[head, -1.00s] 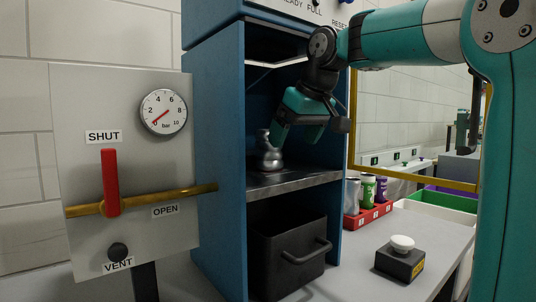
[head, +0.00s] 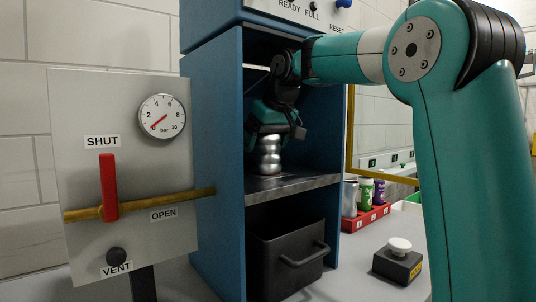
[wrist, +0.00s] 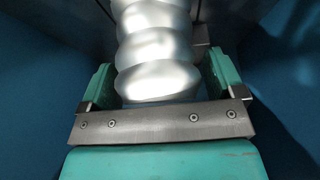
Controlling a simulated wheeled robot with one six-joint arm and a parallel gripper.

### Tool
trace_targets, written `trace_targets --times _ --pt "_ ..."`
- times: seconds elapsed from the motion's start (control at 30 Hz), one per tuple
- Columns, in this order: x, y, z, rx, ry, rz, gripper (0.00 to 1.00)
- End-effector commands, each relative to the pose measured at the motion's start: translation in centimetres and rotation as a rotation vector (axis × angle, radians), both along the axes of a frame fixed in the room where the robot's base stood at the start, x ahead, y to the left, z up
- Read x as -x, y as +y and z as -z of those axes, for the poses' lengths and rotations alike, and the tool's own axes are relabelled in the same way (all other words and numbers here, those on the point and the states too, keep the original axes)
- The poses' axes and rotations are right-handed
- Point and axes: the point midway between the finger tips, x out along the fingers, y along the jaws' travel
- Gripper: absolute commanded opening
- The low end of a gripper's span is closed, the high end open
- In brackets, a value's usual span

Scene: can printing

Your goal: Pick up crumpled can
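The crumpled can (head: 269,157) is silver and ridged. It stands on the metal shelf (head: 300,184) inside the blue cabinet. My gripper (head: 273,138) is at the can's upper part, which it partly hides in the head view. In the wrist view the can (wrist: 158,55) lies between the two teal fingers of my gripper (wrist: 160,78). The fingers are open on either side of it. A gap shows at the right finger, and the left finger is very close to the can. The fingertips' contact is not clear.
The cabinet's side walls (head: 215,150) enclose the shelf closely. A black bin (head: 285,258) with a handle stands below it. A red rack (head: 365,217) with several cans and a white-topped button box (head: 398,262) are at right. A valve panel (head: 125,170) stands at left.

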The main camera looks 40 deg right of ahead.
Motion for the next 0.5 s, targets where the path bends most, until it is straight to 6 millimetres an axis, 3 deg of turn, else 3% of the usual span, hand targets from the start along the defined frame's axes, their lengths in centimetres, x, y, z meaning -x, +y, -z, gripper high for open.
trace_targets --times 0.03,0.2,0.5 --pt "0.01 -0.02 0.00 0.000 0.000 0.000 0.76" --pt "0.04 -0.04 -0.01 0.000 0.000 0.001 0.40" --pt "0.04 -0.03 -0.06 0.000 0.000 0.001 0.40"
